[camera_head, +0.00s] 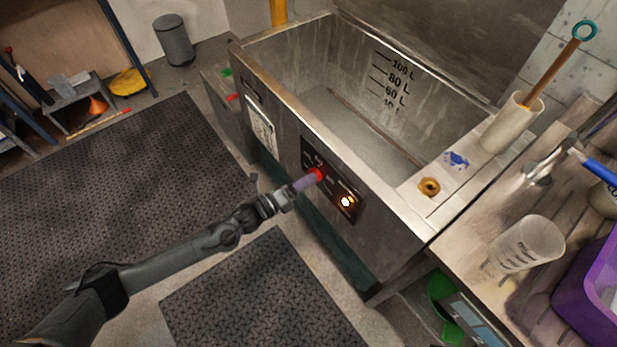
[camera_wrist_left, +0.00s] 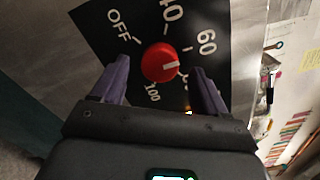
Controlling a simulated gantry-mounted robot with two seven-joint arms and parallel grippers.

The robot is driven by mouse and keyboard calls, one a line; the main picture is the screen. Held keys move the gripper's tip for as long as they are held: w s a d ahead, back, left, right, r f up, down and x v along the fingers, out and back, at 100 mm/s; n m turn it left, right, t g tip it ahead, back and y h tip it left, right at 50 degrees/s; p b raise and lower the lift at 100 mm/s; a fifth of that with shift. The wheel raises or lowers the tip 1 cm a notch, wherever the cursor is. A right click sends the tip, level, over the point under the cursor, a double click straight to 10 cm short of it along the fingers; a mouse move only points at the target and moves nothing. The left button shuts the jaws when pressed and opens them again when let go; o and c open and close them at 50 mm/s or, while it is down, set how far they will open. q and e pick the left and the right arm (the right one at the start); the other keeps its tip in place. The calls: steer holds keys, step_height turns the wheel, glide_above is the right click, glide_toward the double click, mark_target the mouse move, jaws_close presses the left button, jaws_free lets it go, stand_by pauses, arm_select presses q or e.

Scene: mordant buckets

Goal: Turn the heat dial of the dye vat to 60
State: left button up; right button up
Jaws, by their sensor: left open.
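The dye vat (camera_head: 280,100) is a grey metal tank with a black control panel (camera_head: 345,205) on its front. The red heat dial (camera_wrist_left: 160,63) sits on that panel; in the head view (camera_head: 318,174) it is partly hidden by my gripper. The scale shows OFF, 40, 60 and 100; the number between 60 and 100 is mostly hidden by a finger. The dial's white line points right, below the 60; its exact reading is unclear. My left gripper (camera_head: 307,182) is open, its purple fingers (camera_wrist_left: 160,84) on either side of the dial, contact unclear. My right gripper is not in view.
An amber light (camera_head: 346,202) glows on the panel. A white label (camera_head: 261,137) is on the vat front. A measuring beaker (camera_head: 527,243) and purple crate (camera_head: 590,300) stand on the bench at right. Dark mats (camera_head: 110,190) cover the floor.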

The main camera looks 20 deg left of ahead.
arm_select(q)
steer(key=p+v, duration=0.1)
steer(key=v, duration=0.7)
steer(key=shift+s+a+p, duration=0.2)
steer(key=shift+s+p, duration=0.1)
